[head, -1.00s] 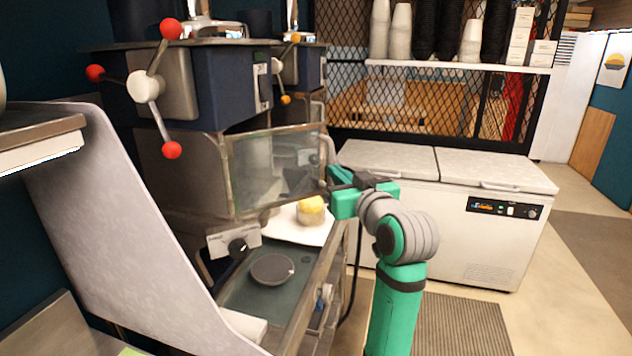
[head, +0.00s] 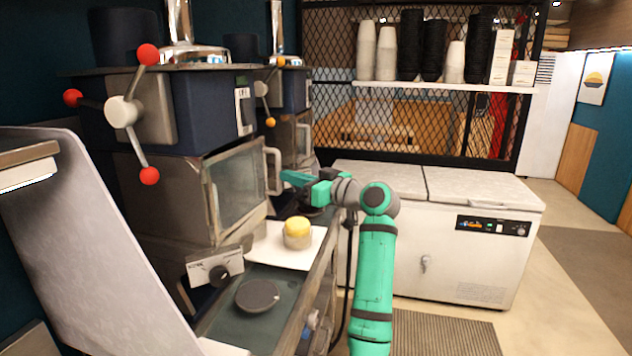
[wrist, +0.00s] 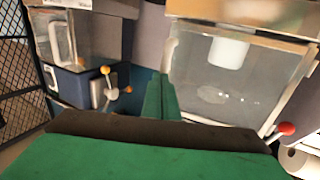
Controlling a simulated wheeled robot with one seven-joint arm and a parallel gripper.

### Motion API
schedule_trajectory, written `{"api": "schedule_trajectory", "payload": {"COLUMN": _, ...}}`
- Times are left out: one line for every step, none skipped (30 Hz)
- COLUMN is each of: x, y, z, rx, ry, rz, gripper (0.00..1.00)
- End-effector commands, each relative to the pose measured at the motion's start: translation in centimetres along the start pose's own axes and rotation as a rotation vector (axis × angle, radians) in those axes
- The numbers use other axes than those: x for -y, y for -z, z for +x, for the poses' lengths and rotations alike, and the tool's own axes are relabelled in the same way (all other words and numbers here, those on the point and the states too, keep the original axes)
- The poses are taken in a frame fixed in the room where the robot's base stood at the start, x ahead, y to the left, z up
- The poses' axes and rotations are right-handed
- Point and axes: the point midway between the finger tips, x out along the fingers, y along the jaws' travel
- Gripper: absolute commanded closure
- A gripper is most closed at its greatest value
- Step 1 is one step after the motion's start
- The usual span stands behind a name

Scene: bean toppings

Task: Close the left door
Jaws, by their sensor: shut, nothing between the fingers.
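The left door (head: 236,186) is a glass panel in a metal frame on the nearer machine, with a loop handle (head: 275,171) on its right side. It stands close to the machine's front; I cannot tell whether it is flush. My gripper (head: 284,178) is shut and empty, just right of the handle; I cannot tell whether they touch. In the wrist view, my green fingers (wrist: 160,82) are together, pointing between the glass door (wrist: 222,98) and the farther machine.
A yellow-topped cup (head: 297,234) stands on a white tray (head: 284,256) below the door. A dark round disc (head: 257,295) lies on the counter. The farther machine (head: 292,138) stands behind, and a white chest freezer (head: 460,240) stands right.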

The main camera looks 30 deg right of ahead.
Motion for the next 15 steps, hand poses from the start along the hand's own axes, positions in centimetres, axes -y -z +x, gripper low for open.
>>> {"api": "schedule_trajectory", "payload": {"x": 0.3, "y": 0.1, "z": 0.8, "rx": -0.001, "ry": 0.004, "rz": 0.0, "gripper": 1.0}}
{"api": "schedule_trajectory", "payload": {"x": 0.4, "y": 0.1, "z": 1.3, "rx": -0.001, "ry": 0.006, "rz": -0.001, "gripper": 1.0}}
{"api": "schedule_trajectory", "payload": {"x": 0.5, "y": 0.1, "z": 1.7, "rx": 0.0, "ry": 0.008, "rz": -0.001, "gripper": 1.0}}
{"api": "schedule_trajectory", "payload": {"x": 0.5, "y": 0.1, "z": 2.0, "rx": 0.0, "ry": 0.009, "rz": -0.001, "gripper": 1.0}}
{"api": "schedule_trajectory", "payload": {"x": 0.5, "y": 0.1, "z": 2.2, "rx": 0.0, "ry": 0.009, "rz": -0.001, "gripper": 1.0}}
{"api": "schedule_trajectory", "payload": {"x": 0.6, "y": 0.1, "z": 2.5, "rx": -0.001, "ry": 0.009, "rz": -0.001, "gripper": 1.0}}
{"api": "schedule_trajectory", "payload": {"x": 0.6, "y": 0.1, "z": 2.7, "rx": -0.001, "ry": 0.009, "rz": -0.001, "gripper": 1.0}}
{"api": "schedule_trajectory", "payload": {"x": 0.6, "y": 0.1, "z": 2.8, "rx": -0.001, "ry": 0.009, "rz": -0.001, "gripper": 1.0}}
{"api": "schedule_trajectory", "payload": {"x": 0.7, "y": 0.1, "z": 3.1, "rx": -0.001, "ry": 0.01, "rz": 0.0, "gripper": 1.0}}
{"api": "schedule_trajectory", "payload": {"x": 0.7, "y": 0.1, "z": 3.2, "rx": 0.0, "ry": 0.01, "rz": 0.0, "gripper": 1.0}}
{"api": "schedule_trajectory", "payload": {"x": 0.7, "y": 0.1, "z": 3.3, "rx": 0.0, "ry": 0.01, "rz": 0.0, "gripper": 1.0}}
{"api": "schedule_trajectory", "payload": {"x": 0.8, "y": 0.1, "z": 3.4, "rx": 0.0, "ry": 0.01, "rz": -0.001, "gripper": 1.0}}
{"api": "schedule_trajectory", "payload": {"x": 0.8, "y": 0.1, "z": 3.5, "rx": 0.0, "ry": 0.011, "rz": -0.001, "gripper": 1.0}}
{"api": "schedule_trajectory", "payload": {"x": 0.8, "y": 0.1, "z": 3.6, "rx": 0.0, "ry": 0.011, "rz": -0.001, "gripper": 1.0}}
{"api": "schedule_trajectory", "payload": {"x": 0.9, "y": 0.1, "z": 3.6, "rx": 0.0, "ry": 0.011, "rz": -0.001, "gripper": 1.0}}
